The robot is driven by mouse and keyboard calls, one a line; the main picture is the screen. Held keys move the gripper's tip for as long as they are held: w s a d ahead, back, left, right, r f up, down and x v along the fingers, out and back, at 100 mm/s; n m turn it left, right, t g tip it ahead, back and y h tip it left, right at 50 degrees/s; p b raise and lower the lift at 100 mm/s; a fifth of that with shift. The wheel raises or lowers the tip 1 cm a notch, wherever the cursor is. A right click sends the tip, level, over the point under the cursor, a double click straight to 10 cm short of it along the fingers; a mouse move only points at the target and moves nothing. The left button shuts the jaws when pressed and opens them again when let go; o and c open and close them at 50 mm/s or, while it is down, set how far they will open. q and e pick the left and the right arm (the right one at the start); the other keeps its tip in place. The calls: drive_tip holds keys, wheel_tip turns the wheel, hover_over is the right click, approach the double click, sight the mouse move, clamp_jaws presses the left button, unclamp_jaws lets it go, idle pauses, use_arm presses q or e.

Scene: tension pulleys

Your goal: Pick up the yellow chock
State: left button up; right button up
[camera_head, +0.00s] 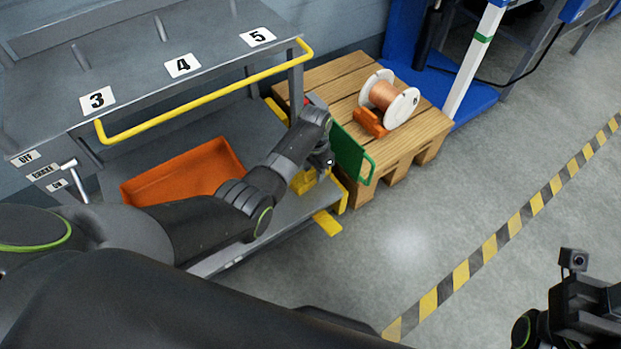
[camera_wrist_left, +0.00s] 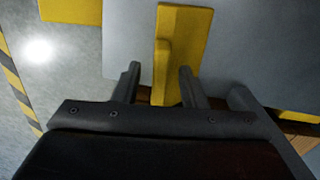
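The yellow chock (camera_head: 304,182) sits on the grey lower shelf of the cart, near its right end and partly hidden by my left wrist. In the left wrist view the yellow chock (camera_wrist_left: 168,50) stretches from the top of the picture down between the fingers. My left gripper (camera_wrist_left: 160,67) is open, one finger on each side of the chock, with visible gaps. Whether the fingers are level with it or above it I cannot tell. In the head view the left gripper (camera_head: 322,162) is just above the chock. My right gripper (camera_head: 585,305) is at the lower right, its fingers unclear.
An orange bin (camera_head: 185,172) stands on the same shelf, under a yellow rail (camera_head: 200,98). A green panel (camera_head: 350,153) is close right of the left gripper. A wooden pallet (camera_head: 415,135) behind holds a copper spool (camera_head: 385,95) and an orange block (camera_head: 369,122).

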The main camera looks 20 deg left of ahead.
use_arm(q)
clamp_jaws()
drive_tip(key=shift+r, duration=0.1)
idle(0.3)
